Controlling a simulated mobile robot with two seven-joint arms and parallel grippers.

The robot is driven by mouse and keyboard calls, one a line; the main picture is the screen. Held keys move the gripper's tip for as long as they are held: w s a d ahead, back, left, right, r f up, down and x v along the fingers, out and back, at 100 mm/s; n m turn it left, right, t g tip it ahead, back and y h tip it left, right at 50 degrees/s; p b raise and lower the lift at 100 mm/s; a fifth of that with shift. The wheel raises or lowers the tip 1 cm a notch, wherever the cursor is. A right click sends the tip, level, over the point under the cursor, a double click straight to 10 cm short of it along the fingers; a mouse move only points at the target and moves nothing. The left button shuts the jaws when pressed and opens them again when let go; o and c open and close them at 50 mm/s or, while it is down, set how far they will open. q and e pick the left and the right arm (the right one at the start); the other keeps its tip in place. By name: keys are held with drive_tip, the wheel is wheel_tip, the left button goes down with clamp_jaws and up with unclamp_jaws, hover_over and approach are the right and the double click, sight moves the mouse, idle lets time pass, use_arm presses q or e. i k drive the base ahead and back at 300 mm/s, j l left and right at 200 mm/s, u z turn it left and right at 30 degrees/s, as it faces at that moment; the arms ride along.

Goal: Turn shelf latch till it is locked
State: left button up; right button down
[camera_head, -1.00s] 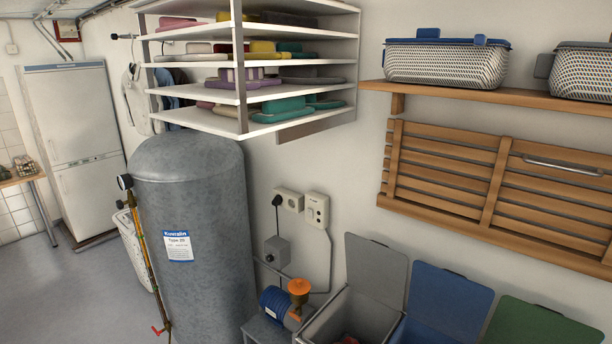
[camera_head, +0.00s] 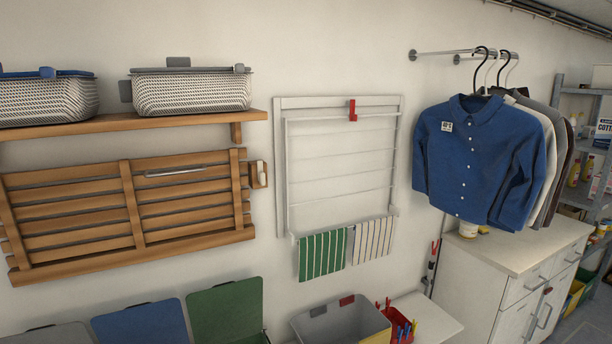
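A wooden slatted fold-up shelf (camera_head: 130,212) lies flat against the wall at the left of the head view, below a wall shelf. A metal bar handle (camera_head: 175,172) runs along its upper part. At its right end a small wooden block carries a pale latch (camera_head: 260,172), which looks upright; whether it overlaps the slatted shelf is too small to tell. A red catch (camera_head: 352,110) sits at the top of a white wall drying rack (camera_head: 340,165) further right. Neither of my grippers is in view.
Two woven baskets (camera_head: 192,92) stand on the wooden wall shelf (camera_head: 150,129). Lidded bins (camera_head: 225,312), a grey box (camera_head: 340,325) and a white cabinet (camera_head: 510,290) line the wall below. Shirts (camera_head: 480,160) hang at right.

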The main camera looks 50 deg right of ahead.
sight(261, 175)
drive_tip(key=z, duration=1.5)
